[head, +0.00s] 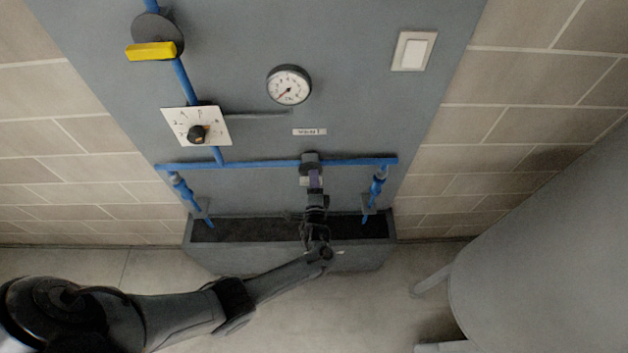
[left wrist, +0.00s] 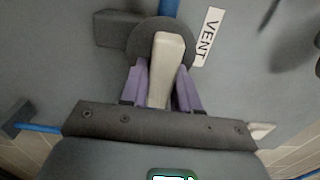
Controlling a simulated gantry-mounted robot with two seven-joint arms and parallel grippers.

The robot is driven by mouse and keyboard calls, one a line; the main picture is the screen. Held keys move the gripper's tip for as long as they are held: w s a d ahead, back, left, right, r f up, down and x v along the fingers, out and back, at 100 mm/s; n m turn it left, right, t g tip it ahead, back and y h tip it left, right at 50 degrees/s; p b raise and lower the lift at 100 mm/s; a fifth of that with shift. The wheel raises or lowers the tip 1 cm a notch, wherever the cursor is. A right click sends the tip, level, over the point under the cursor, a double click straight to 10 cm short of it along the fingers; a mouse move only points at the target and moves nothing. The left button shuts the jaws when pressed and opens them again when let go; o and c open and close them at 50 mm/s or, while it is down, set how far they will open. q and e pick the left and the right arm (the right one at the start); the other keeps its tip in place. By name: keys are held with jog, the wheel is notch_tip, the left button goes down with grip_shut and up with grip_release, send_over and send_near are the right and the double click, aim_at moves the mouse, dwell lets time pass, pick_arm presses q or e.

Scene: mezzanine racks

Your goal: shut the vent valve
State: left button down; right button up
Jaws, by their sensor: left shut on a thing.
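The vent valve (head: 311,158) sits on the horizontal blue pipe below the VENT label (head: 309,132) in the head view. In the left wrist view its round dark body (left wrist: 139,38) carries a pale lever handle (left wrist: 166,62), which looks roughly in line with the stretch of blue pipe (left wrist: 168,8) above it. My left gripper (head: 315,179) reaches the valve from below. Its purple fingers (left wrist: 162,88) are on both sides of the handle, shut on it. The handle is mostly hidden in the head view. My right gripper is not in view.
The grey panel also carries a yellow-handled valve (head: 152,51), a dial plate with a black knob (head: 197,133), a round gauge (head: 289,86) and a white switch (head: 414,51). A grey trough (head: 290,259) lies below. A large rounded grey tank (head: 560,230) stands at right.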

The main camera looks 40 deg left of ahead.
pick_arm(q)
jog(key=c, duration=0.9)
grip_release()
jog(key=v, duration=1)
jog(key=shift+s+d, duration=0.25)
jog(key=shift+s, duration=0.05)
